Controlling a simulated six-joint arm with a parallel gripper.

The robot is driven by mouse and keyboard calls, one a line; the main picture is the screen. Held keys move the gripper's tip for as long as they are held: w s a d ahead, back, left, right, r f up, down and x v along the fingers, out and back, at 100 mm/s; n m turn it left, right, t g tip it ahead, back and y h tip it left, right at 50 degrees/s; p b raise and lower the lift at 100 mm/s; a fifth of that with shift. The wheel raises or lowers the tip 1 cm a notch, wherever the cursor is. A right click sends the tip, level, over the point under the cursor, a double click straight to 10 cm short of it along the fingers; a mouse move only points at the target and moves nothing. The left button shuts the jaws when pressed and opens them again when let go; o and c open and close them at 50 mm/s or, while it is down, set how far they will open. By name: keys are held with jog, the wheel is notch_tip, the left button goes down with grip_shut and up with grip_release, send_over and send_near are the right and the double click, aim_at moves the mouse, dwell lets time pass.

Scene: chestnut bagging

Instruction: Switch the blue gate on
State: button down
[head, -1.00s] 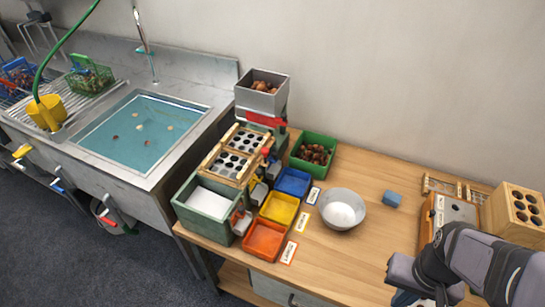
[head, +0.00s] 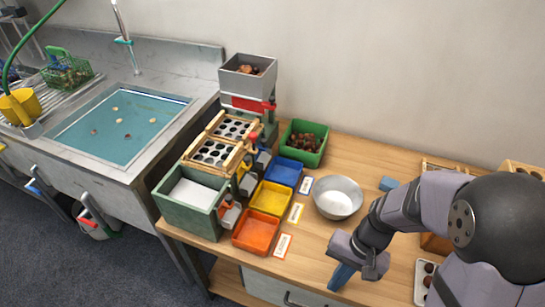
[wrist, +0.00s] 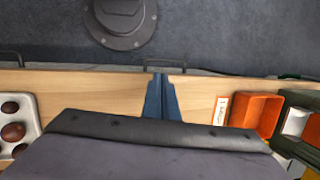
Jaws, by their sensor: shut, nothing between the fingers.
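The sorter (head: 187,214) stands on the left part of the bench, with a wooden-framed hole grid on top and several small grey gate housings along its right side. The housing nearest the blue tray (head: 285,172) is a small grey block (head: 263,161); I take it for the blue gate. Its switch position is too small to tell. My gripper (head: 342,277) is near the bench's front edge, right of the orange tray and well apart from the gates. Its blue fingers (wrist: 158,97) are shut and empty in the wrist view.
A yellow tray (head: 271,198) and an orange tray (head: 256,231) line the sorter, with label cards beside them. A metal bowl (head: 338,205) stands between the trays and my arm. A green crate (head: 304,143) of chestnuts is behind. Bare bench lies in front of the bowl.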

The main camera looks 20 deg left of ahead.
jog(key=w+a+m, duration=0.1)
jog(key=a, duration=0.1)
jog(key=w+a+m+y, duration=0.1)
jog(key=w+a, duration=0.1)
jog(key=w+a+f+m+y, duration=0.1)
jog(key=a, duration=0.1)
jog(key=shift+w+t+b, duration=0.3)
jog(key=w+a+m+y, duration=0.1)
jog(key=w+a+m, duration=0.1)
jog(key=w+a+r+m+t+y, duration=0.1)
jog(key=w+a+m, duration=0.1)
jog(key=w+a, duration=0.1)
jog(key=shift+w+r, duration=0.2)
jog(key=w+a+r+m+t+y, duration=0.2)
jog(key=w+a+r+m+t, duration=0.1)
jog(key=w+r+m, duration=0.2)
jog(key=w+a+r+m+t+y, duration=0.2)
jog(key=w+a+r+m, duration=0.2)
jog(key=w+m, duration=0.5)
jog(key=shift+w+r+m+t, duration=0.2)
jog(key=shift+r+m+t, duration=0.2)
jog(key=shift+r+m, duration=0.6)
jog(key=shift+r, duration=0.1)
